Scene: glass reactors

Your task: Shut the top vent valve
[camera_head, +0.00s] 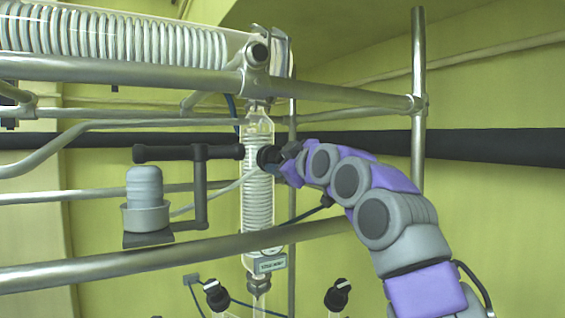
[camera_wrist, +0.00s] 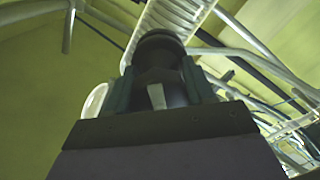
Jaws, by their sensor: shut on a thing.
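A black round knob (camera_head: 267,156) sits at the front of the upright glass coil column (camera_head: 258,205), in the head view. I take it for the top vent valve's handle. My gripper (camera_head: 284,160) comes in from the right and is shut on this knob. In the wrist view my gripper (camera_wrist: 158,85) has its dark jaws on either side of the black knob (camera_wrist: 160,42), whose rounded end shows beyond them. The jaws hide most of the handle, so I cannot tell its angle. A small label plate (camera_head: 270,263) is on the lower column; its text is too small to read surely.
Metal rails (camera_head: 150,262) cross in front of and above the column. A black bracket (camera_head: 200,185) with a grey cup-like part (camera_head: 145,205) stands left. Two black-knobbed valves (camera_head: 216,294) (camera_head: 338,294) are below. A horizontal glass coil (camera_head: 120,42) runs at upper left.

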